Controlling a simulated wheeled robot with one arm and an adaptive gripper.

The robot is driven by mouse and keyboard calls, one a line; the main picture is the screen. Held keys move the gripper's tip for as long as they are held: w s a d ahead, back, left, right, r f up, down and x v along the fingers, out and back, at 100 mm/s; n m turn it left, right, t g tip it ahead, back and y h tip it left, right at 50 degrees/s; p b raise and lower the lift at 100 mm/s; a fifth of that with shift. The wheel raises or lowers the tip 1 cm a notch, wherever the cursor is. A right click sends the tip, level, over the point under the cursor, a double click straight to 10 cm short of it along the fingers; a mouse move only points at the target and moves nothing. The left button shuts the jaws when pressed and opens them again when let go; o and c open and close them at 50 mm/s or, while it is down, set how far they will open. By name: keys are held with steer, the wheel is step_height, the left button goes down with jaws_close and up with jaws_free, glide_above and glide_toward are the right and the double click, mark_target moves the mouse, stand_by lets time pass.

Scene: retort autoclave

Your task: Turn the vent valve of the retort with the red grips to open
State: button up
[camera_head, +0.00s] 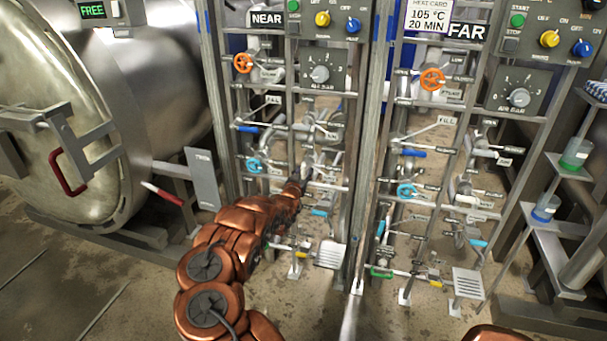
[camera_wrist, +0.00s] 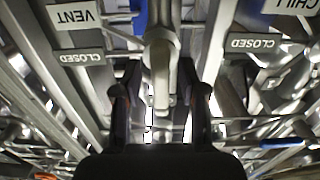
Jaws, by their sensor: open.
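The retort (camera_head: 165,80) stands at the left in the head view, with a red grip (camera_head: 68,172) on its round door. My gripper (camera_head: 301,176) reaches into the lower pipework of the rack marked NEAR. In the wrist view my gripper (camera_wrist: 160,78) is open, with a dark finger on each side of a grey metal valve part (camera_wrist: 160,45). Whether the fingers touch it is unclear. A VENT plate (camera_wrist: 77,15) and a CLOSED plate (camera_wrist: 82,57) are left of this part. The vent valve's handle is hard to make out; my gripper hides much of it in the head view.
A second rack marked FAR (camera_head: 467,31) stands to the right behind a grey upright (camera_head: 365,150). A CHILL plate (camera_wrist: 290,5) and another CLOSED plate (camera_wrist: 252,43) are right of the fingers. Pipes and levers crowd the gripper. Concrete floor (camera_head: 120,290) is open at the front left.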

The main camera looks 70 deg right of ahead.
steer(key=s+a, duration=0.1)
steer(key=a, duration=1)
steer(key=shift+s+a, duration=0.15)
steer(key=shift+a, duration=0.25)
stand_by(0.4)
stand_by(0.6)
